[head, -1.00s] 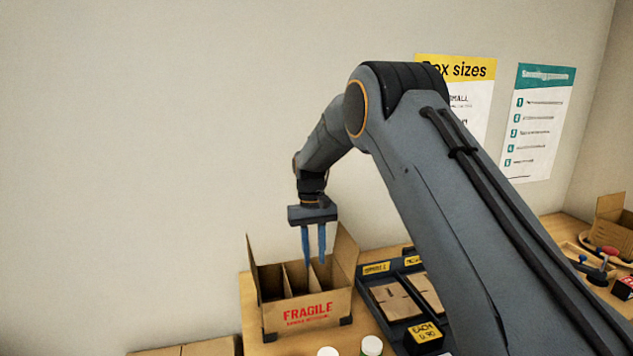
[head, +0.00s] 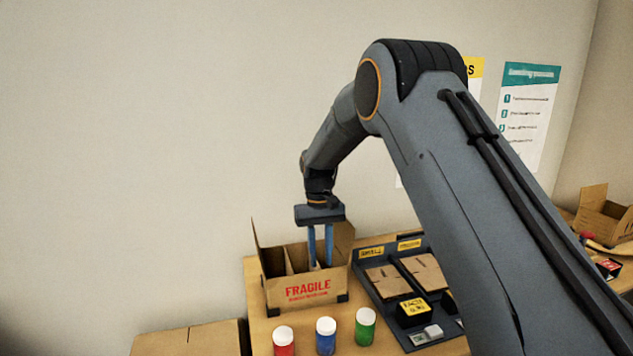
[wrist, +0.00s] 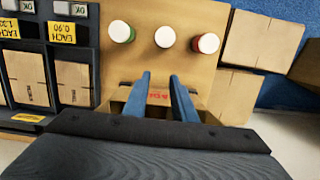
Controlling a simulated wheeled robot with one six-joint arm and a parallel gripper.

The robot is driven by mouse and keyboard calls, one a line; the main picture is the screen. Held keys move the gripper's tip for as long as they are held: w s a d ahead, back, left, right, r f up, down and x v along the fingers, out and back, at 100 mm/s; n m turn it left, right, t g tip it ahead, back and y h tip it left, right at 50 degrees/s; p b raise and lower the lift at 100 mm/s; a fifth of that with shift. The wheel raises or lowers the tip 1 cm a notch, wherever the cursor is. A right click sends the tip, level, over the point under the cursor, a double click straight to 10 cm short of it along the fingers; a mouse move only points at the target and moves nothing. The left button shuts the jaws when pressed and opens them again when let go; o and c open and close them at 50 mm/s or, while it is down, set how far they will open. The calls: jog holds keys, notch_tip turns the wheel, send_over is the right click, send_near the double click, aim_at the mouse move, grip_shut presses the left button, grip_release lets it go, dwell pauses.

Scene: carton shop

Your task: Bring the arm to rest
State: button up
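My gripper (head: 320,262) points down over the open FRAGILE carton (head: 308,291), its two blue fingers apart with a gap between them. In the head view the fingertips reach down to the carton's opening, in front of its back flap; how deep they go I cannot tell. In the wrist view the gripper (wrist: 160,80) shows nothing between its fingers, and the carton (wrist: 158,97) lies partly hidden behind them. The carton has dividers inside; its contents are not clear.
Red (head: 284,341), blue (head: 326,336) and green (head: 365,327) white-capped jars stand in front of the carton. A dark tray (head: 366,268) with flat cartons is to its right. Closed boxes (head: 190,340) lie at lower left. An open box (head: 603,215) stands far right.

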jog(key=s+d+f+m+b, duration=0.1)
jog(key=s+d+f+b, duration=0.1)
jog(key=s+d, duration=0.4)
jog(key=s+d+f+m+t+b, duration=0.1)
jog(key=s+d+b, duration=0.3)
jog(key=s, duration=0.9)
jog(key=s+d+f+m+t+b, duration=0.1)
jog(key=s+d+f+b, duration=0.2)
jog(key=s+d, duration=0.5)
jog(key=shift+s+f, duration=0.5)
jog(key=shift+s, duration=0.75)
